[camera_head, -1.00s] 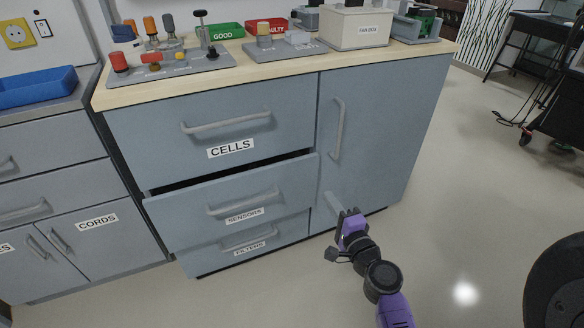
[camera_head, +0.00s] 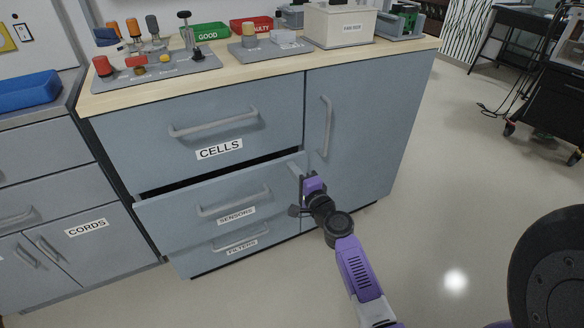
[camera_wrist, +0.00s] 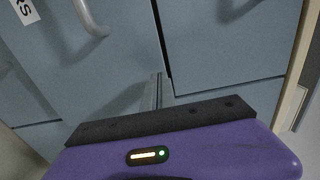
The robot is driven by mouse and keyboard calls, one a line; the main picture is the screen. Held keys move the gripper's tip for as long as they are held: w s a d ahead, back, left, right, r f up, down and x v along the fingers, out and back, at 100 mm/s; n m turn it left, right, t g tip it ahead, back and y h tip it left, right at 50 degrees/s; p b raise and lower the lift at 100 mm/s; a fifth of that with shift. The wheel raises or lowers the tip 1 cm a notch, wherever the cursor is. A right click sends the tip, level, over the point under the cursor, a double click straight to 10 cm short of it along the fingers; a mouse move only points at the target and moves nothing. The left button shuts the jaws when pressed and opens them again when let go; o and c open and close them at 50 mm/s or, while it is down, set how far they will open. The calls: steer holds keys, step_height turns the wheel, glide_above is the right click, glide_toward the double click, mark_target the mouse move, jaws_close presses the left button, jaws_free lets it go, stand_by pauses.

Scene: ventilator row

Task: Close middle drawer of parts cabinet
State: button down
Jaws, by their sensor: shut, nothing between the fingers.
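The parts cabinet is blue-grey with a pale wooden top. Its middle drawer (camera_head: 180,213), labelled SENSORS, is pulled out, with a dark gap above its front. The drawer's bar handle (camera_head: 234,203) is on its front; a handle also shows at the top of the wrist view (camera_wrist: 90,20). The top drawer (camera_head: 140,142), labelled CELLS, looks shut. My gripper (camera_head: 302,172) is shut and empty at the right end of the middle drawer's front. In the wrist view its fingers (camera_wrist: 158,88) point at the seam between panels. I cannot tell whether they touch.
The bottom drawer (camera_head: 200,262), labelled FILTERS, sits below. A door with a vertical handle (camera_head: 326,127) is to the right. Trays and bins, such as the green GOOD bin (camera_head: 211,31), stand on top. Open floor (camera_head: 430,215) lies to the right.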

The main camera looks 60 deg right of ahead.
mark_target(285, 157)
steer(key=shift+w+d, duration=0.35)
steer(key=shift+w, duration=0.1)
steer(key=x, duration=0.3)
steer(key=shift+w+d+b, duration=0.25)
steer(key=shift+w+b, duration=0.05)
steer(key=shift+b, duration=0.1)
steer(key=shift+w+d+r, duration=0.1)
steer(key=shift+w+r, duration=0.05)
steer(key=shift+w, duration=0.25)
